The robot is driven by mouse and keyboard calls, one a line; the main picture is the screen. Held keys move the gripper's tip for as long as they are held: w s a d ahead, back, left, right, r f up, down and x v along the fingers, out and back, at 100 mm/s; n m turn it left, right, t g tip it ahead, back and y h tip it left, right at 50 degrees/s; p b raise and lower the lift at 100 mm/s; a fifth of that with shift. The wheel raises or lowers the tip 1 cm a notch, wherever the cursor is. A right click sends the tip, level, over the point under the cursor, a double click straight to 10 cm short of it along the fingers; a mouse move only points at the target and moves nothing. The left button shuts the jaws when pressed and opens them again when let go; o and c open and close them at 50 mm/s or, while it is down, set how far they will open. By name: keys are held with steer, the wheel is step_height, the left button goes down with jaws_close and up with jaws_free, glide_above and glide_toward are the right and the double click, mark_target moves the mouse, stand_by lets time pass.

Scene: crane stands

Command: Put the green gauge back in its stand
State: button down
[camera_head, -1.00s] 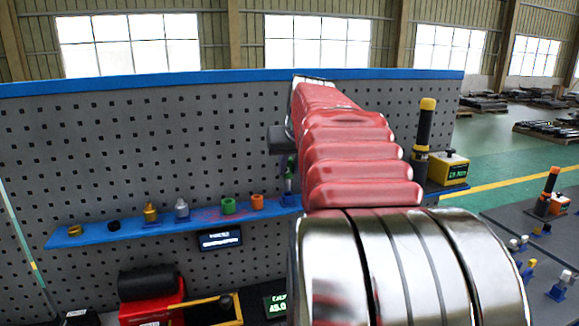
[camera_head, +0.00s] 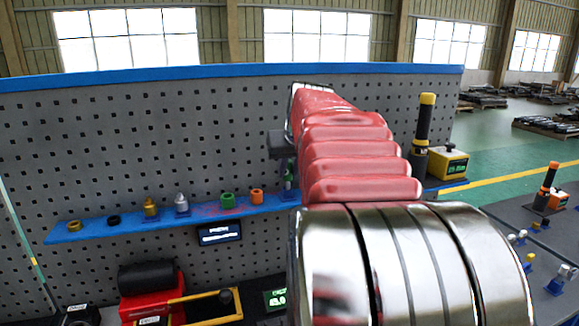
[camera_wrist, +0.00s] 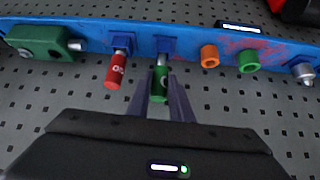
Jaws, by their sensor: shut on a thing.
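My gripper (camera_wrist: 166,92) is shut on the green gauge (camera_wrist: 160,88), which sits between its two dark fingers in the wrist view. The gauge's silver tip points to a blue stand (camera_wrist: 166,46) on the blue shelf and overlaps it in the picture. I cannot tell whether the tip is seated in it. A red gauge (camera_wrist: 116,72) is in the neighbouring blue stand (camera_wrist: 121,41). In the head view my red arm hides most of this area; a bit of the green gauge (camera_head: 288,182) shows below the dark gripper body.
The blue shelf (camera_head: 100,232) on the pegboard also bears an orange ring (camera_head: 257,196), a green ring (camera_head: 227,201), a silver piece (camera_head: 182,204) and a brass piece (camera_head: 150,207). A green block (camera_wrist: 38,42) lies beyond the red gauge. A yellow box (camera_head: 447,163) stands at right.

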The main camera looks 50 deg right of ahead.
mark_target(289, 174)
steer(key=shift+f, duration=0.6)
steer(key=c, duration=1.5)
jaws_free()
steer(key=shift+v, duration=2.55)
steer(key=v, duration=1.3)
steer(key=shift+s+a+r, duration=0.1)
steer(key=shift+r, duration=0.2)
steer(key=shift+a+f, duration=0.1)
